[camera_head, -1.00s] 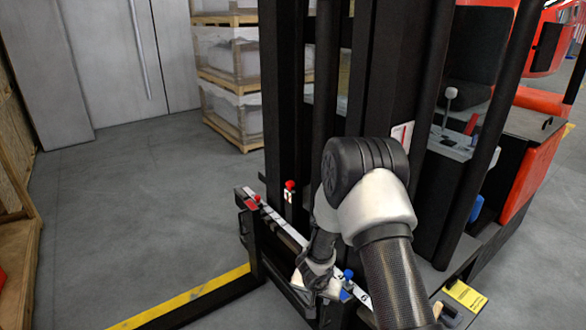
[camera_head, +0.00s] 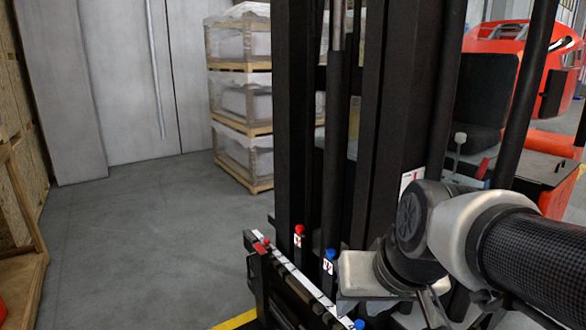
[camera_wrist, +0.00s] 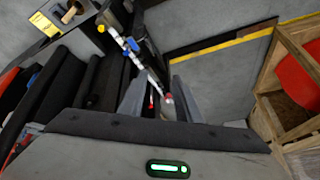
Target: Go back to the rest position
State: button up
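My gripper (camera_wrist: 158,88) shows in the wrist view with its two grey fingers apart and nothing visible held between them. In the head view my arm's end is at the lower right, in front of the forklift mast (camera_head: 300,120), and the fingers are hard to make out. A white marked strip (camera_head: 297,275) runs along the forklift's low carriage. An upright red-topped pin (camera_head: 299,235) and a blue-topped pin (camera_head: 330,258) stand behind it. Another red knob (camera_head: 261,247) and a blue knob (camera_head: 359,323) sit at the strip. The strip (camera_wrist: 119,39) also shows beyond my fingers.
Wrapped pallets (camera_head: 245,100) are stacked at the back by grey doors (camera_head: 125,80). A wooden crate (camera_head: 20,220) stands at the left; a wooden crate with something red (camera_wrist: 298,75) shows in the wrist view. The floor (camera_head: 130,220) at left is clear.

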jog(key=s+d+h, duration=0.1)
jog(key=s+d, duration=0.2)
jog(key=s, duration=0.3)
notch_tip(320, 180, up, 19)
jog(key=p, duration=1.8)
jog(key=shift+s+d, duration=0.2)
jog(key=shift+d, duration=0.05)
jog(key=shift+f, duration=0.1)
